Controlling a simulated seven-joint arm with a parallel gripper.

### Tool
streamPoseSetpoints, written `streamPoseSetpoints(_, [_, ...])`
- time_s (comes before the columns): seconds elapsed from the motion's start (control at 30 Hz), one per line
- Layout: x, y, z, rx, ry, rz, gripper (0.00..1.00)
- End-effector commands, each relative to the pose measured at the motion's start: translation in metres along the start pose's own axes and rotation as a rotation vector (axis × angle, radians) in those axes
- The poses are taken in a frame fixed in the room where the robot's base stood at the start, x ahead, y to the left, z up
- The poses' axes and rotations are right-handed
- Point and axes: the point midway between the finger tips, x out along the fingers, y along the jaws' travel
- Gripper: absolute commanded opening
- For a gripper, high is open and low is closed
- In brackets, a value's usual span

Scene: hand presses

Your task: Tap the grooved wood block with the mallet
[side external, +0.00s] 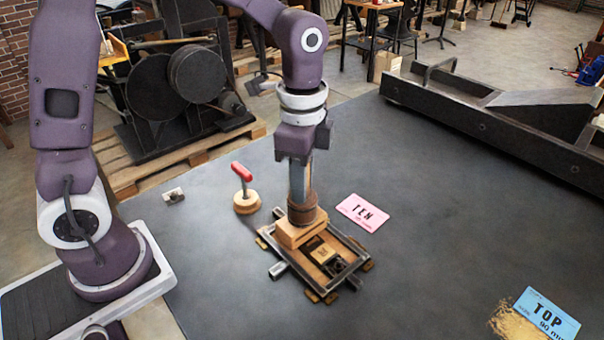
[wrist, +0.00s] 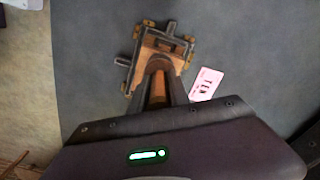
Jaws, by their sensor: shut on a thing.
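My gripper (side external: 299,200) points straight down and is shut on a brown rounded wooden piece, which I take for the mallet (side external: 302,214); it also shows between the fingers in the wrist view (wrist: 158,66). The light wood block (side external: 297,236), which I take for the grooved block, sits directly below the mallet, on the back-left part of a dark metal frame (side external: 347,278). The mallet's lower end appears to touch the block's top or hover just above it; I cannot tell which. The block's groove is not clear. Fingers and mallet hide part of the block in the wrist view.
A red-handled tool with a round wooden base (side external: 246,201) stands left of the frame. A pink TEN card (side external: 362,213) lies to its right. A blue TOP card (side external: 547,314) lies at lower right. The dark tabletop (side external: 440,220) is otherwise mostly clear.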

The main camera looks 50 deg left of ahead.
Motion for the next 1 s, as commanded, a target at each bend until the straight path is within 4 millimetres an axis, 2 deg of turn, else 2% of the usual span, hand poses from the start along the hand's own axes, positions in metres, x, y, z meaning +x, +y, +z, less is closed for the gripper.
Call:
streamPoseSetpoints(0.2, [-0.024, -0.001, 0.000, 0.000, 0.002, -0.003, 0.00])
streamPoseSetpoints(0.3, [-0.030, 0.000, 0.000, 0.001, 0.000, 0.000, 0.00])
streamPoseSetpoints(0.57, [-0.030, -0.001, 0.000, 0.000, 0.000, 0.000, 0.00])
streamPoseSetpoints(0.83, [-0.024, -0.017, -0.009, 0.000, 0.000, 0.001, 0.00])
streamPoseSetpoints(1.0, [-0.024, -0.018, -0.009, 0.000, 0.000, 0.000, 0.00])
